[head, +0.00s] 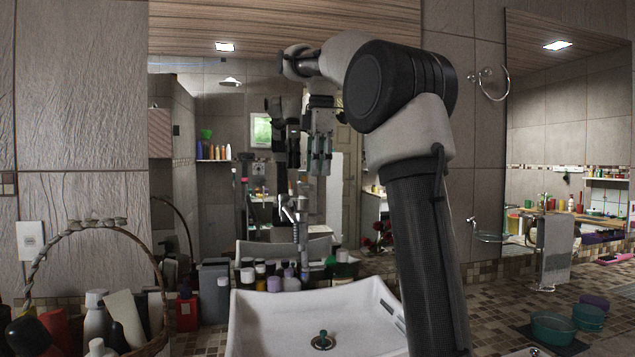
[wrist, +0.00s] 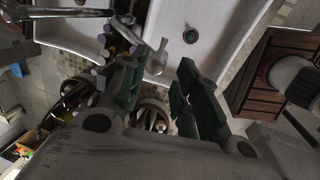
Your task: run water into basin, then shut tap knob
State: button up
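The white basin (head: 262,322) stands at the bottom middle of the head view, with its drain (head: 322,341) showing. No water stream can be made out. The chrome tap (head: 303,238) rises behind the basin, its slanted metal lever or knob (head: 288,210) near the top. My gripper (head: 287,185) points down just above the tap in the head view. In the wrist view the basin (wrist: 222,60) lies beyond the fingers. My gripper (wrist: 163,78) is open there, its dark fingers apart. A metal tap part (wrist: 157,57) shows between the fingertips; contact cannot be told.
Several bottles (head: 272,284) line the back of the basin. A wicker basket (head: 150,335) with bottles stands at the left. Teal bowls (head: 553,329) sit at the right. A mirror (head: 215,110) behind reflects my arm and the room.

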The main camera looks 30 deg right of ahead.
jog(key=shift+r, duration=0.3)
jog(key=m, duration=0.1)
send_near(321, 215)
jog(key=f, duration=0.2)
jog(key=w+f, duration=0.1)
jog(key=f, duration=0.2)
jog(key=w+f, duration=0.1)
jog(key=f, duration=0.1)
jog(key=shift+d+f, duration=0.2)
jog(key=shift+d, duration=0.1)
jog(key=shift+c, duration=0.5)
grip_shut()
